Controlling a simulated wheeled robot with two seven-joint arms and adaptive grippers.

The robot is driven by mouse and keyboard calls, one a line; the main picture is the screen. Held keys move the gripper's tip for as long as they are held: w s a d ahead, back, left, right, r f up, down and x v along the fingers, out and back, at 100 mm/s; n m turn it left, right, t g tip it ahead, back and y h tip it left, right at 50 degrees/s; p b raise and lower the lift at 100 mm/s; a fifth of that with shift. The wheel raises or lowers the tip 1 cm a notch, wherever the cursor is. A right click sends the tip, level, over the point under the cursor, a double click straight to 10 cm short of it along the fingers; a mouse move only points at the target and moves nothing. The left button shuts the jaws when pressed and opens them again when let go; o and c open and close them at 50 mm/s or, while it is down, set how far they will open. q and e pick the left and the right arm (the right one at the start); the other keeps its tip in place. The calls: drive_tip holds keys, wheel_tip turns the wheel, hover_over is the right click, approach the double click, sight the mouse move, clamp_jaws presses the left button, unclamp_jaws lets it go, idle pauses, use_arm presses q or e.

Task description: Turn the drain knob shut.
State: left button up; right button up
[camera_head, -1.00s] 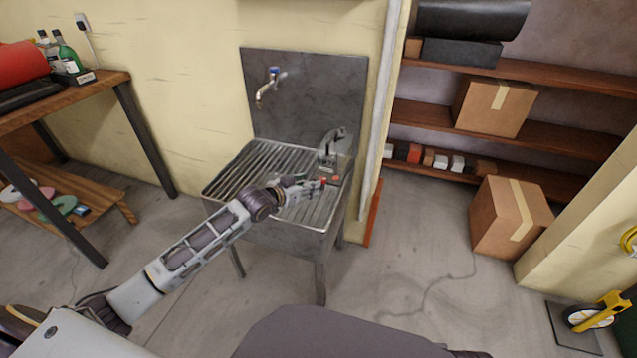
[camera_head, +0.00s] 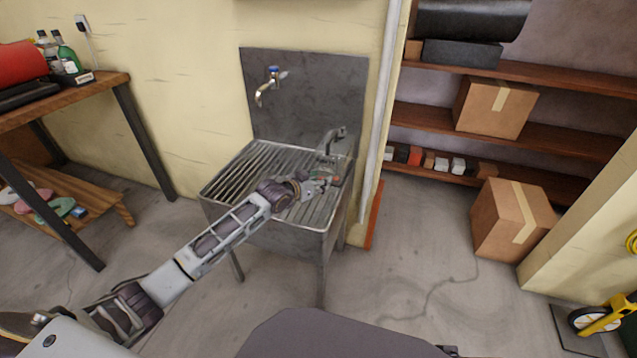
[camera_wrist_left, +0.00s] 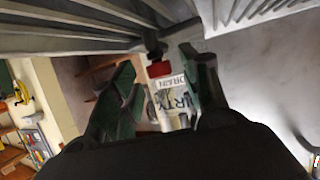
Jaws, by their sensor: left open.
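A red knob (camera_wrist_left: 158,69) shows in the left wrist view between the two dark green fingers of my left gripper (camera_wrist_left: 161,60). In the head view my left gripper (camera_head: 322,184) is at the right side of the grey metal sink (camera_head: 275,237), near the base of the curved grey spout (camera_head: 330,140). There the gripper mostly hides the knob area. My right gripper is not in view.
A wooden workbench (camera_head: 70,97) stands at left. Shelves (camera_head: 560,135) and a cardboard box (camera_head: 512,220) are at right. The floor before the sink is clear.

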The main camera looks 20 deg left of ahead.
use_arm(q)
drive_tip(key=shift+c, duration=0.5)
drive_tip(key=c, duration=0.7)
clamp_jaws()
